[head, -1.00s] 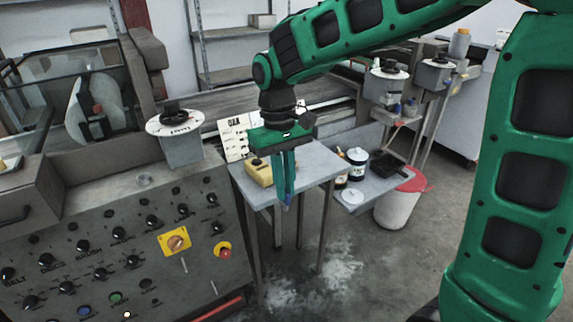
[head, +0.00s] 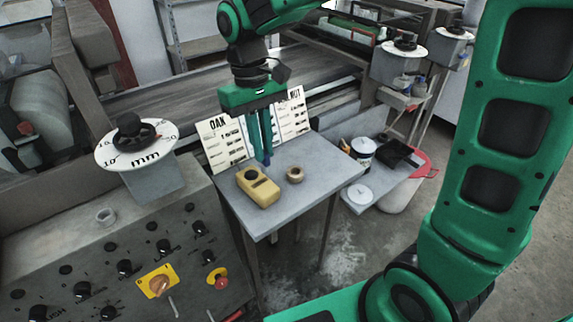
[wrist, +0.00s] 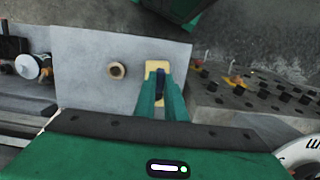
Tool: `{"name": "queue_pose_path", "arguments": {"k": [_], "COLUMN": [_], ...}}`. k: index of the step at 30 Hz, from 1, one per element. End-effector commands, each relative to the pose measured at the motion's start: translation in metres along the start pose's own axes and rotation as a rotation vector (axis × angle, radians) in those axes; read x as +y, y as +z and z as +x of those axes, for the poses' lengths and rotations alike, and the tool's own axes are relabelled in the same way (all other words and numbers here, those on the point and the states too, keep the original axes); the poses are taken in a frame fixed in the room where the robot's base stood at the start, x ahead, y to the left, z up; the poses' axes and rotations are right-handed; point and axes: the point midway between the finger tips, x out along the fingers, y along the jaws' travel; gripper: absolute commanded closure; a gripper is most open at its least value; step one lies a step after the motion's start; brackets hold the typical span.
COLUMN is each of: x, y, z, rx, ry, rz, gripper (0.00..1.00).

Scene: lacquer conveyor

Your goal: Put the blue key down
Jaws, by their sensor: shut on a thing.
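My gripper (head: 264,160) hangs with its green fingers pointing down above the small grey table (head: 325,185). It is shut on the blue key (head: 267,159), of which only a small dark blue end shows at the fingertips. In the wrist view the key shows as a dark blue bit (wrist: 160,86) between the fingers, in front of the yellow block. Most of the key is hidden by the fingers. It looks to be held above the tabletop, but the exact height is hard to tell.
A yellow block with a dark round opening (head: 258,188) and a small tan ring (head: 295,174) stand on the table. Printed cards (head: 222,140) stand at its back. The control panel (head: 130,255) is at left, a lower shelf (head: 384,186) with jars at right. The table's right part is clear.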

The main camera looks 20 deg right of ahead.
Motion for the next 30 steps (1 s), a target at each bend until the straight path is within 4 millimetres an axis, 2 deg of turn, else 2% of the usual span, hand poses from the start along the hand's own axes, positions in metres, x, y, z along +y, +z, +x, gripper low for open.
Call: {"name": "queue_pose_path", "arguments": {"k": [5, 15, 21, 26, 30], "x": [0.012, 0.076, 0.105, 0.114, 0.114], "y": [0.002, 0.012, 0.016, 0.017, 0.015], "z": [0.008, 0.05, 0.068, 0.075, 0.091], "rx": [-0.002, -0.003, -0.002, -0.001, -0.004], "ry": [0.0, -0.001, 0.0, 0.0, -0.001], "rz": [0.003, 0.004, 0.003, 0.001, 0.0], "gripper": [1.0, 1.0, 1.0, 1.0, 1.0]}}
